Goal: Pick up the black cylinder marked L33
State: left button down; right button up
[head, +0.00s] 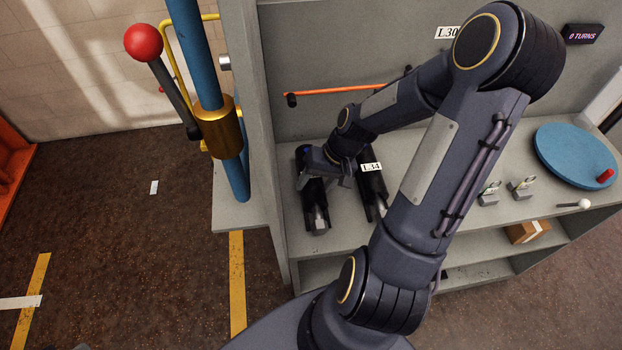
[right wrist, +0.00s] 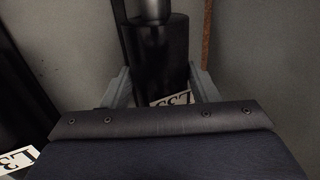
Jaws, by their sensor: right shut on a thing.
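The black cylinder marked L33 (head: 312,205) is at the left end of the grey shelf, with a silver rod at its near end. In the right wrist view the cylinder (right wrist: 160,55) stands between my fingers, its white label partly hidden by my gripper body. My right gripper (head: 324,172) is shut on it, one finger on each side (right wrist: 163,88). I cannot tell whether the cylinder touches the shelf. My left gripper is not in view.
A second black cylinder, marked L34 (head: 371,184), lies close to the right. An orange rod (head: 335,90) runs along the back panel. A blue disc (head: 572,155) with a red knob is at the right. A blue post (head: 234,170) and red-balled lever (head: 143,42) stand left.

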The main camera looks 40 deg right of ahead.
grip_shut()
jog(key=shift+w+r, duration=0.1)
jog(key=shift+r, duration=0.1)
